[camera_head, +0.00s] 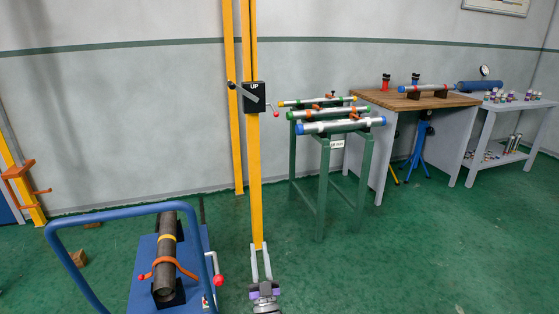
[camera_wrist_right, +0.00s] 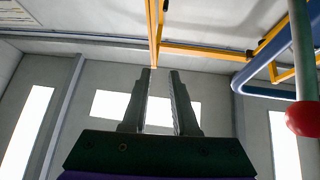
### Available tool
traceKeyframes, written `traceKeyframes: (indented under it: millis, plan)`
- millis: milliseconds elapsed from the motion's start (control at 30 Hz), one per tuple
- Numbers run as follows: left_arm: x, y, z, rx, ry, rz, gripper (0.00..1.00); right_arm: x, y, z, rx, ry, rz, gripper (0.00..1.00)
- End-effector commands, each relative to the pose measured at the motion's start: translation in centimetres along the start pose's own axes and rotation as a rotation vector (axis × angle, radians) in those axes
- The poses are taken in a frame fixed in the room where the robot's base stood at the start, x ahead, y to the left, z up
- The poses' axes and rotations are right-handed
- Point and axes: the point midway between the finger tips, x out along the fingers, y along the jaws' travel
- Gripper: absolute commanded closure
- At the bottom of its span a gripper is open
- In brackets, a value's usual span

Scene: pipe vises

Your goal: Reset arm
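My right gripper (camera_head: 261,248) points up from the bottom middle of the head view, beside the blue cart. Its two grey fingers stand apart with nothing between them. The same open, empty fingers show in the right wrist view (camera_wrist_right: 160,73), pointing toward the ceiling. The wrist view also shows a red ball (camera_wrist_right: 303,118) on a grey rod at the right edge, apart from the fingers. My left gripper is in neither view.
A blue cart (camera_head: 143,263) with a strapped dark pipe (camera_head: 167,229) stands at the lower left. A yellow post (camera_head: 254,170) with an UP crank box (camera_head: 254,97) rises behind my gripper. A green pipe rack (camera_head: 323,175) and workbench (camera_head: 440,101) stand behind. The right floor is clear.

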Motion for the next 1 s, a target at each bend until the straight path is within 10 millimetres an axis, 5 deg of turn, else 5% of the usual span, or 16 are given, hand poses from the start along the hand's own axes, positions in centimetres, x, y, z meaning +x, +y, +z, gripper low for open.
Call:
traceKeyframes:
  millis: [100, 233, 467, 667, 1000]
  plan:
    - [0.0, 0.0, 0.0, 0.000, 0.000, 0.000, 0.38, 1.7, 2.5, -1.6, -0.023, -0.188, -0.001, 0.73]
    - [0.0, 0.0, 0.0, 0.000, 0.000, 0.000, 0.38, 1.4, 5.0, -3.1, -0.039, -0.394, 0.006, 0.73]
    - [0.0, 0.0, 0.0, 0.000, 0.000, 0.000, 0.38, -3.8, 9.1, -6.6, -0.057, -0.762, 0.042, 0.73]
    - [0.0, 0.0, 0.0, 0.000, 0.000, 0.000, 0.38, -12.5, 11.8, -10.4, -0.059, -1.081, 0.095, 0.73]
    - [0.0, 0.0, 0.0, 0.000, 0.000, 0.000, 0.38, -31.1, 13.6, -17.1, -0.031, -1.571, 0.213, 0.73]
